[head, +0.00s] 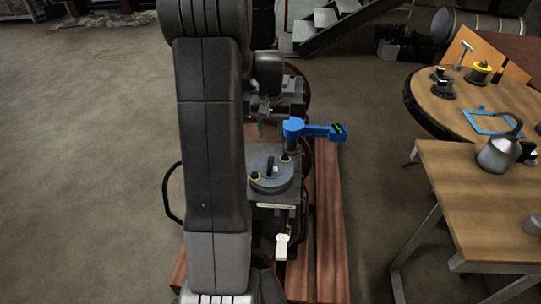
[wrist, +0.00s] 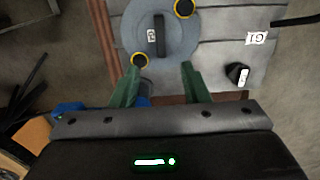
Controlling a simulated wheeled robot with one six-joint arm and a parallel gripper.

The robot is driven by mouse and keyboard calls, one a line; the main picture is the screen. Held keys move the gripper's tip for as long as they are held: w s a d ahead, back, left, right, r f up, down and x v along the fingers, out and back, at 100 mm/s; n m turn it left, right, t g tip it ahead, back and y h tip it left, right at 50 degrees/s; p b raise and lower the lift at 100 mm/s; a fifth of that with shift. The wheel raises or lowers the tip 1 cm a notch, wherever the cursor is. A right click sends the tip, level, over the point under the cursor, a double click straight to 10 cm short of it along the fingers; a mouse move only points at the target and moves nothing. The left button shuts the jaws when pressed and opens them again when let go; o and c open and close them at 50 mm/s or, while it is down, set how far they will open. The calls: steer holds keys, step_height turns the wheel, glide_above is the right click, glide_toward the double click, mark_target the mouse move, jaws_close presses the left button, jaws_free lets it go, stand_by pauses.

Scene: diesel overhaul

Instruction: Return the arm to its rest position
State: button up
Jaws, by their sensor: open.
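My arm (head: 210,140) crosses the head view from top to bottom, left of centre. My gripper (head: 265,128) hangs over the back part of a grey engine. In the wrist view its green fingers (wrist: 161,68) are apart, with nothing held between them. The engine's round grey cover (wrist: 160,28) has a dark bar across it and yellow-ringed holes; it also shows in the head view (head: 268,180). A blue part shows behind the left finger in the wrist view.
The engine sits on reddish wooden beams (head: 328,230). A white tag (head: 281,246) is at its front. At right, a round table (head: 450,105) holds several parts and a hammer, and a wooden table (head: 470,190) holds a kettle (head: 498,153). Floor at left is clear.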

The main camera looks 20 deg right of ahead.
mark_target(270, 164)
steer(key=shift+f, duration=0.1)
stand_by(0.3)
step_height(270, 164, down, 14)
steer(key=shift+r+b, duration=0.15)
steer(key=shift+b, duration=0.55)
steer(key=shift+r, duration=0.25)
step_height(270, 164, up, 13)
steer(key=p, duration=0.1)
step_height(270, 164, down, 14)
steer(key=shift+b, duration=0.55)
step_height(270, 164, up, 10)
steer(key=p, duration=0.7)
steer(key=w+a+n+p, duration=0.1)
steer(key=w+a+n, duration=0.1)
steer(key=w+a, duration=0.5)
steer(key=shift+w+a+r+p, duration=0.25)
steer(key=shift+w+a+p, duration=0.1)
